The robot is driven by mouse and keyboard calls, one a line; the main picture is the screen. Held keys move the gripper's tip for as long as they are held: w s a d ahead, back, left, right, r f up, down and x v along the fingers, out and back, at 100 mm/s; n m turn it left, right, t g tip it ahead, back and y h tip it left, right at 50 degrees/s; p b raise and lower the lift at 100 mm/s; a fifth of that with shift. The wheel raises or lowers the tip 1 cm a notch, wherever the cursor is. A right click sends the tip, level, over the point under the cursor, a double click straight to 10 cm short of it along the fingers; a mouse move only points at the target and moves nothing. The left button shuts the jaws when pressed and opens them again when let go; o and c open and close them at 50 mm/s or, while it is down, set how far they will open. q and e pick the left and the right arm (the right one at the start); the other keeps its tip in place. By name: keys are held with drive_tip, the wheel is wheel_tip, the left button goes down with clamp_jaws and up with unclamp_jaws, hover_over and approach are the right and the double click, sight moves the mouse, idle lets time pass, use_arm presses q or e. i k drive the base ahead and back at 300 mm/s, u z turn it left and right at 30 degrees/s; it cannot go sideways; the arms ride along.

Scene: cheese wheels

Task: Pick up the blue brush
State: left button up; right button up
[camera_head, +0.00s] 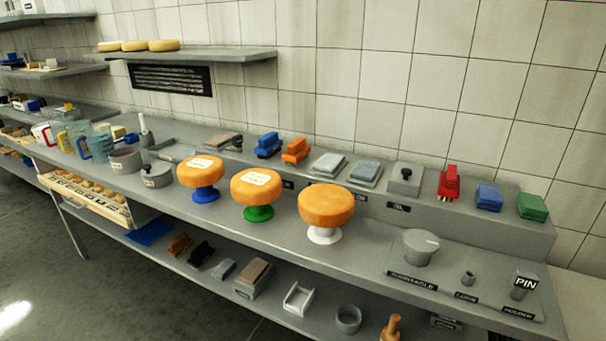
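A blue brush-like block (268,145) with a raised grip sits on the raised back ledge, left of the middle of the head view. A similar orange brush (295,150) stands close to its right, apart from it. A red brush (449,182) with pale bristles is farther right on the same ledge. A flat blue block or pad (489,198) lies right of the red one. Neither of my grippers is in view.
Three orange cheese wheels (326,204) on blue, green and white stands fill the counter in front of the ledge. Lidded grey pots (157,175) and glass jugs (100,145) stand to the left. Grey trays (328,164) lie right of the orange brush. A wall shelf (230,55) hangs above.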

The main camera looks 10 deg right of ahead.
sight(269, 145)
drive_tip(key=u, duration=1.2)
drive_tip(key=i, duration=1.85)
drive_tip(key=z, duration=3.2)
